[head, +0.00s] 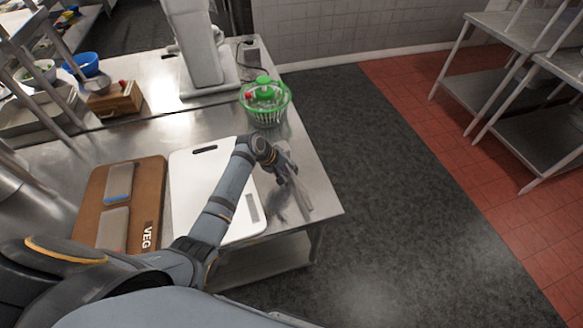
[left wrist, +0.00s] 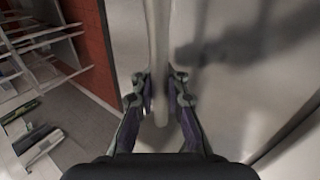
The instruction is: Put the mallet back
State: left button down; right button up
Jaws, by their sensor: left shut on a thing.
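My left gripper (head: 284,172) reaches over the front right corner of the steel counter. It is shut on a slim pale metal thing, which I take to be the mallet (head: 302,199). In the left wrist view the fingers (left wrist: 160,88) stand on both sides of the mallet's smooth grey shaft (left wrist: 158,45). The mallet's head cannot be made out clearly. A shadow lies on the steel beside it, and I cannot tell whether the mallet touches the counter. My right gripper is not in view.
A white cutting board (head: 196,178) lies left of the gripper, with a brown board (head: 149,175) marked VEG beside it. A green salad spinner (head: 265,103) stands behind. A wooden box (head: 112,101) is farther left. The counter's right edge is close, with open floor beyond.

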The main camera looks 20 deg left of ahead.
pick_arm(q)
jog(key=shift+f, duration=0.45)
jog(key=c, duration=1.4)
grip_release()
jog(key=shift+s, duration=0.1)
jog(key=shift+o, duration=0.2)
